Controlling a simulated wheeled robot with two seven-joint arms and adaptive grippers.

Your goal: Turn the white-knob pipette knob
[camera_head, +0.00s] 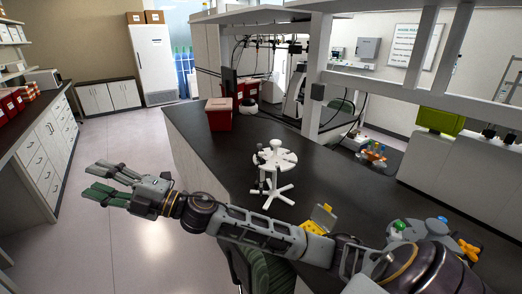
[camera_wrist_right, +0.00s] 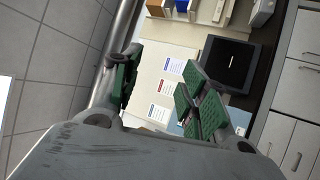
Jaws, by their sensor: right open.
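A white pipette stand (camera_head: 275,160) with a round top and a splayed foot stands on the dark bench, in the middle of the head view. At least one dark pipette (camera_head: 262,168) hangs on its left side. The knob's colour is too small to tell. My right gripper (camera_head: 100,181) is stretched out to the left, over the floor beyond the bench edge and well apart from the stand. Its green-padded fingers are spread, and nothing is between them in the wrist view (camera_wrist_right: 160,92). My left gripper is not in view.
A red box (camera_head: 219,115) stands behind the stand on the bench (camera_head: 320,165). A yellow box (camera_head: 320,218) stands in front, close to my right arm. White drawers (camera_head: 45,150) line the left wall. The aisle floor (camera_head: 130,130) is clear. The wrist view shows a dark panel (camera_wrist_right: 229,65).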

